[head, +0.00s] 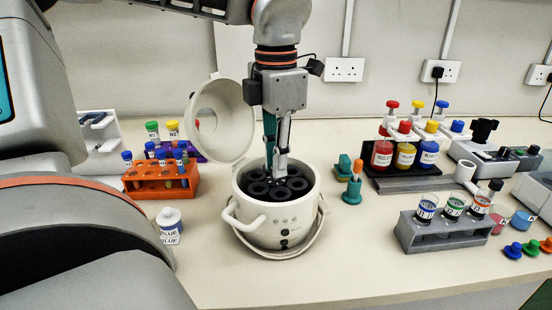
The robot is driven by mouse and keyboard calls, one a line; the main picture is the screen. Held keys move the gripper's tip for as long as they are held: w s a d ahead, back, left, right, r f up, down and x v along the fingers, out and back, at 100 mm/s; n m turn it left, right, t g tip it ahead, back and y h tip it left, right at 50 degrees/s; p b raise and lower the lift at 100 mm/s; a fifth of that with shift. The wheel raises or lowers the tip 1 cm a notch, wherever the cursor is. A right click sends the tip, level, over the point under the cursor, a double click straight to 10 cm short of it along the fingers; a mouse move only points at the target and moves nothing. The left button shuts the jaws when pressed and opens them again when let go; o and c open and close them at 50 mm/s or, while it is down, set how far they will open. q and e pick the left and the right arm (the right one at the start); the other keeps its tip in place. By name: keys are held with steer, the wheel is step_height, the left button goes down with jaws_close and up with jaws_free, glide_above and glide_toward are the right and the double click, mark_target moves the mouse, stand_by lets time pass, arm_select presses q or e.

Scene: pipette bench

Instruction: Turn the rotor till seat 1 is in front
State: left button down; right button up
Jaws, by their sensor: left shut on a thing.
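The centrifuge (283,228) is a round white pot on the bench, with its lid (220,120) swung open to the back left. The dark rotor (298,184) sits inside it, with several round seats around its middle. My left gripper (277,176) points straight down into the pot and is shut on the rotor near its middle. The gripper hides part of the rotor. Any seat numbers are too small to read, so I cannot tell which seat is in front. My right gripper is not in view.
An orange tube rack (160,182) and a white dropper bottle (170,226) stand left of the centrifuge. A teal stand (352,192) is close on its right. A grey rack (450,228) with labelled vials is farther right. The bench front is clear.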

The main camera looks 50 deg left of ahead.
arm_select(q)
steer(key=c, duration=2)
jaws_free()
step_height(320, 180, up, 12)
steer(key=shift+r, duration=0.1)
